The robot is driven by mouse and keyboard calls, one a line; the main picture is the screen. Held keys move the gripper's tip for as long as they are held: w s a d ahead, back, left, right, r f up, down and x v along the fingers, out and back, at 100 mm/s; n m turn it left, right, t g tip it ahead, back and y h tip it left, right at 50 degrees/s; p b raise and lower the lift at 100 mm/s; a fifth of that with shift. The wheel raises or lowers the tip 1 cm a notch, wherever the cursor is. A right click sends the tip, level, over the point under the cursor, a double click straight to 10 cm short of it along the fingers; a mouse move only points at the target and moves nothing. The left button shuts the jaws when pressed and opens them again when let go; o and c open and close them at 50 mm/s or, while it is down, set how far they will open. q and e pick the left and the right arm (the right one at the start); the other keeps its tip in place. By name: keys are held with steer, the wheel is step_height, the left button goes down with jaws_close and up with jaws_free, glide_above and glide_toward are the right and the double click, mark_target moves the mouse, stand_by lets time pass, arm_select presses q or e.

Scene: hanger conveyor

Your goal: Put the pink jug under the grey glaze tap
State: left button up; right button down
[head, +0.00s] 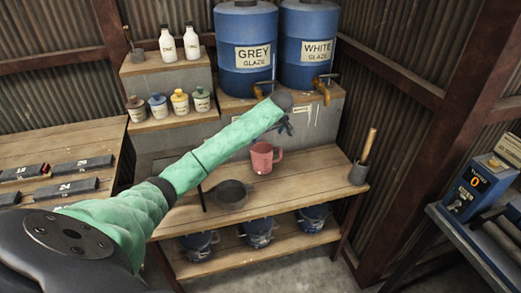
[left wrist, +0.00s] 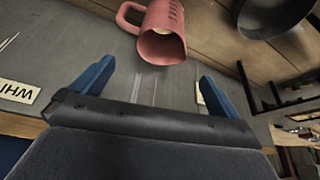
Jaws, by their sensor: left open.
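The pink jug (head: 262,157) stands upright on the wooden bench, with its handle to the right. The grey glaze tap (head: 258,92) sits low on the blue barrel labelled GREY GLAZE (head: 245,50), partly hidden by my left arm. My left gripper (head: 286,126) is in front of the grey block, above and behind the jug. In the left wrist view, the open left gripper (left wrist: 155,84) has nothing between its fingers. The jug (left wrist: 165,40) shows beyond the fingertips, apart from them. My right gripper is not in view.
A WHITE GLAZE barrel (head: 308,45) with its own tap (head: 323,90) stands to the right. A dark pan (head: 231,195) lies left of the jug. A pot with a wooden-handled tool (head: 359,174) stands at the bench's right end. Several small glaze jars stand on the left step.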

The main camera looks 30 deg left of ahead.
arm_select(q)
steer(key=s+d+f+m+t+h, duration=0.2)
steer(key=s+d+f+m, duration=0.2)
steer(key=s+d+f, duration=0.5)
steer(key=s+d+f+m+t+h, duration=0.15)
steer(key=s+d+f+m, duration=0.35)
steer(key=d+f, duration=0.75)
steer(key=s+d+f+m+g, duration=0.1)
steer(key=s+d+f, duration=0.1)
steer(key=s+f, duration=0.7)
steer(key=s+d+f+m+g, duration=0.1)
steer(key=s+d+f+m, duration=0.15)
steer(key=s+f, duration=0.65)
steer(key=s+d+f+m+g, duration=0.1)
steer(key=s+f, duration=0.8)
steer(key=s, duration=0.2)
steer(key=s+d+f+m+g+h, duration=0.1)
steer(key=s+d+f, duration=0.1)
steer(key=s+f, duration=0.8)
steer(key=shift+s+d, duration=0.25)
steer(key=shift+s, duration=0.8)
